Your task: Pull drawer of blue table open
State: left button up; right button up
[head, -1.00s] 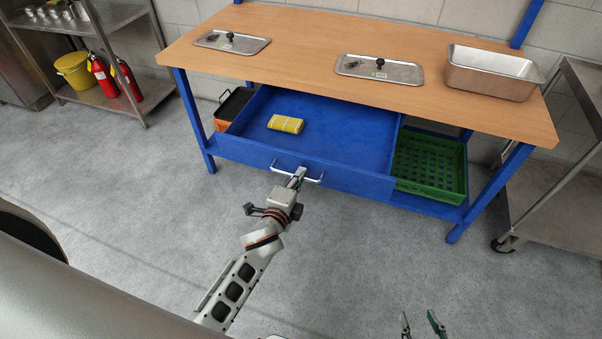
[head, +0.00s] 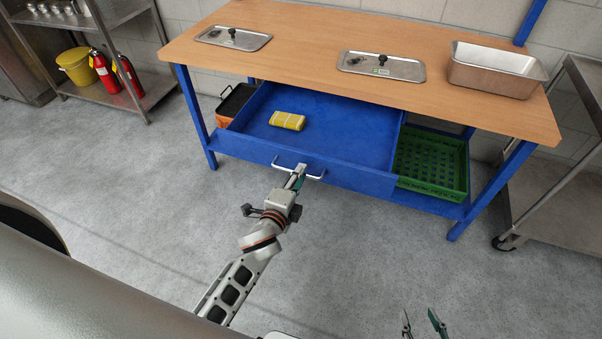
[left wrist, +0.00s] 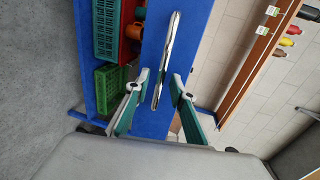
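The blue table (head: 360,42) has a wooden top and a wide blue drawer (head: 340,141) below it. The drawer is pulled out, with its inside showing and a yellow cloth-like item (head: 287,121) lying in it. The metal bar handle (head: 314,178) is on the drawer front, and also shows in the left wrist view (left wrist: 170,45). My left gripper (head: 299,175) is at the handle; in the left wrist view its fingers (left wrist: 159,80) are apart, one on each side of the bar. My right gripper (head: 422,317) is open and empty, low in the head view, away from the table.
A green crate (head: 430,188) sits right of the drawer on the lower shelf. Lids (head: 381,67) and a metal pan (head: 495,75) are on the tabletop. A steel trolley (head: 548,190) stands at the right. Shelving with fire extinguishers (head: 127,76) stands at the left. Floor before the drawer is clear.

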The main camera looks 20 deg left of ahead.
pick_arm(q)
jog(key=v, duration=1)
jog(key=shift+s, duration=0.15)
jog(key=s+a+f+n+g+h, duration=0.1)
jog(key=s+f+n+g, duration=0.4)
jog(key=s+f+n, duration=0.7)
jog(key=s+n+h+p, duration=0.1)
jog(key=s+n, duration=0.1)
jog(key=s, duration=0.1)
